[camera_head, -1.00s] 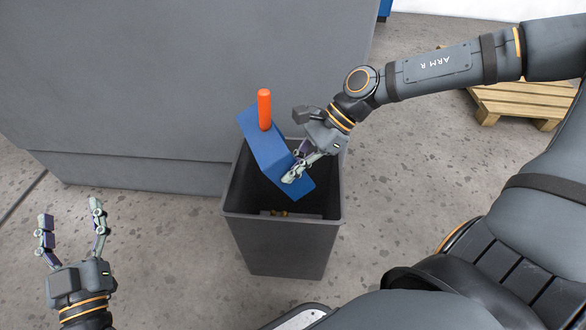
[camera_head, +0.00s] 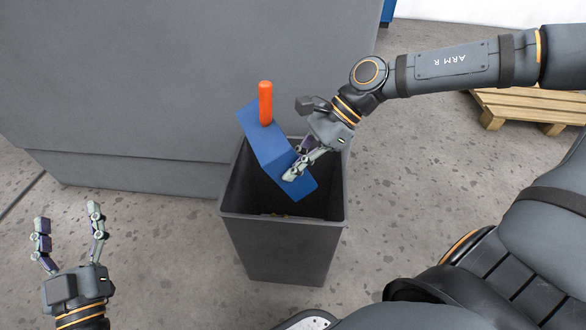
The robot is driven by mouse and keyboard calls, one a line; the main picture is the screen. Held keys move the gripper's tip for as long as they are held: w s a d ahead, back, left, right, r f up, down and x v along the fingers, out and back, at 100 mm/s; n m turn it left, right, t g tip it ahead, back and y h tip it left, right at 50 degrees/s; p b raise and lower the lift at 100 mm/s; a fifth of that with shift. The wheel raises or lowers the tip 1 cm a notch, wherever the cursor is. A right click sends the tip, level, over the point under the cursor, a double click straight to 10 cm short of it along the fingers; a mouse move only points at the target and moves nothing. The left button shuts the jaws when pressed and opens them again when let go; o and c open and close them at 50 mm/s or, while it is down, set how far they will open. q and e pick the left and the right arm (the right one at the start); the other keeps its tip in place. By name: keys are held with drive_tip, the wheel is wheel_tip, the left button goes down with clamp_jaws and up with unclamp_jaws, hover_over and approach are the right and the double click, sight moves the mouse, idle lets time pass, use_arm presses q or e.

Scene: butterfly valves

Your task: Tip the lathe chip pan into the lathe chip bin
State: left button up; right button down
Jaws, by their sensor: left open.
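The blue chip pan (camera_head: 268,147) with an upright orange handle (camera_head: 265,103) is tilted over the grey chip bin (camera_head: 277,244), its lower end inside the bin's opening. A few small yellowish bits show on the dark floor of the bin. My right gripper (camera_head: 293,174) is at the pan's lower right part, with its fingers closed against the blue sheet. The far finger is partly hidden. My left gripper (camera_head: 68,238) is open and empty, low at the left, apart from the bin and pan.
A large grey machine body (camera_head: 120,85) stands behind the bin, close to its back left. A wooden pallet (camera_head: 530,108) lies on the floor at the right. The speckled floor (camera_head: 165,235) between my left gripper and the bin is clear.

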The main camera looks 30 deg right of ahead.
sight(295, 154)
wheel_tip(295, 154, up, 4)
drive_tip(key=shift+f+p, duration=0.15)
drive_tip(key=shift+p, duration=0.5)
wheel_tip(295, 154, down, 4)
drive_tip(key=b, duration=0.3)
drive_tip(key=shift+b, duration=0.4)
wheel_tip(295, 154, up, 4)
drive_tip(key=p, duration=0.2)
drive_tip(key=shift+p, duration=0.4)
wheel_tip(295, 154, down, 4)
drive_tip(key=b, duration=0.3)
use_arm(q)
drive_tip(key=shift+f, duration=0.9)
use_arm(e)
drive_tip(key=shift+r, duration=0.3)
